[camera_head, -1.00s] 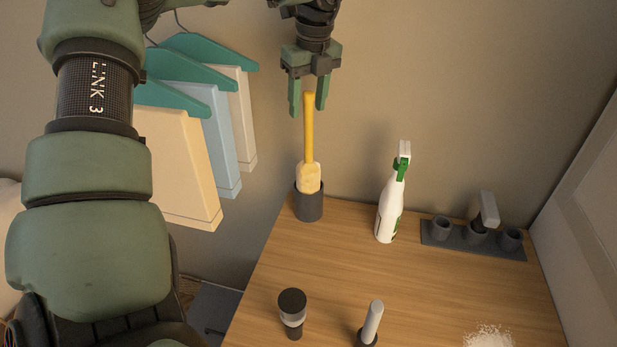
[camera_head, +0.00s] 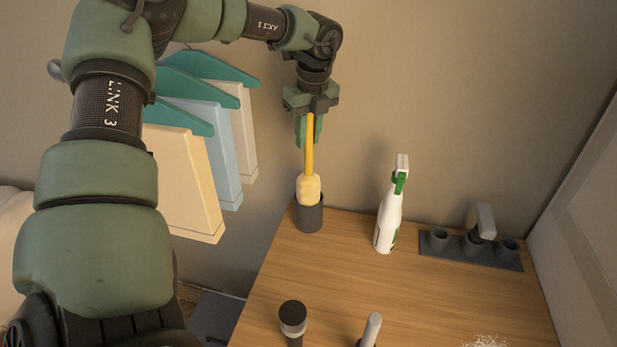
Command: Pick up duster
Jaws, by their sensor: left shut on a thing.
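The duster (camera_head: 309,188) has a yellow handle and a pale, fluffy head. It stands upright with its head down in a dark grey cup (camera_head: 308,218) at the table's back left corner. My left gripper (camera_head: 308,132) points down from above and is shut on the upper end of the yellow handle. The lower part of the duster's head is hidden inside the cup. My right gripper is not in view.
A white spray bottle with green trigger (camera_head: 389,210) stands right of the cup on the wooden table (camera_head: 400,295). A dark holder (camera_head: 470,250) sits farther right. White powder (camera_head: 487,341) lies at the front.

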